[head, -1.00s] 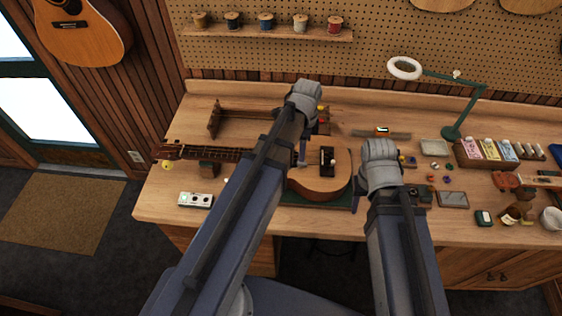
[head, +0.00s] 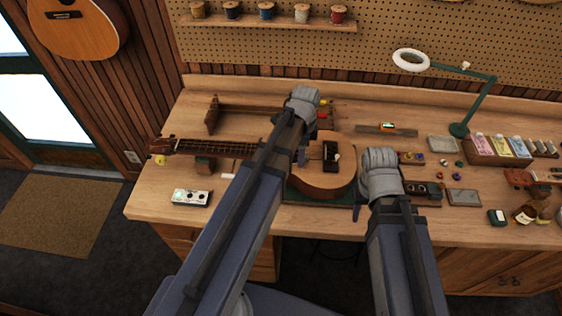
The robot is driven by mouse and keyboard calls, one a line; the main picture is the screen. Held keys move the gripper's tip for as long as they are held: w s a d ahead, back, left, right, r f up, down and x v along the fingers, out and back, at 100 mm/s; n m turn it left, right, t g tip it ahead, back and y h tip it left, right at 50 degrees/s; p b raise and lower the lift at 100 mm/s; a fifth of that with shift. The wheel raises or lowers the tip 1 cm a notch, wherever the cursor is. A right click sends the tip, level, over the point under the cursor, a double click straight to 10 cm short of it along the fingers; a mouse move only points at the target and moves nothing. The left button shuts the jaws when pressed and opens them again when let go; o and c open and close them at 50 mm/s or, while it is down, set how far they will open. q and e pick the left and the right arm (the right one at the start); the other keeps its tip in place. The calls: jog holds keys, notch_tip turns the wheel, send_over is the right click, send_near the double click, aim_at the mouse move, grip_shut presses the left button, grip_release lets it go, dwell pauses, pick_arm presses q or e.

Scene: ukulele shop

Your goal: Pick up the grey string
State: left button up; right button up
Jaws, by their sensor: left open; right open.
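I cannot pick out a grey string for certain in the head view. A pale grey-white spool (head: 301,13) stands in the row of thread spools on the wall shelf, beyond both grippers. A ukulele (head: 322,180) lies on the bench with its neck to the left; my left forearm hides part of it. My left gripper (head: 303,150) is open above the ukulele body, mostly hidden by its own wrist. My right gripper (head: 358,211) is open by the ukulele's right end near the bench's front edge, largely hidden by its arm.
A wooden rack (head: 212,115) with several coloured items stands behind the ukulele. Small parts lie right of my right wrist. A small white device (head: 191,197) sits at the front left.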

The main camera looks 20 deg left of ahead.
pick_arm(q)
grip_shut()
dwell(0.4)
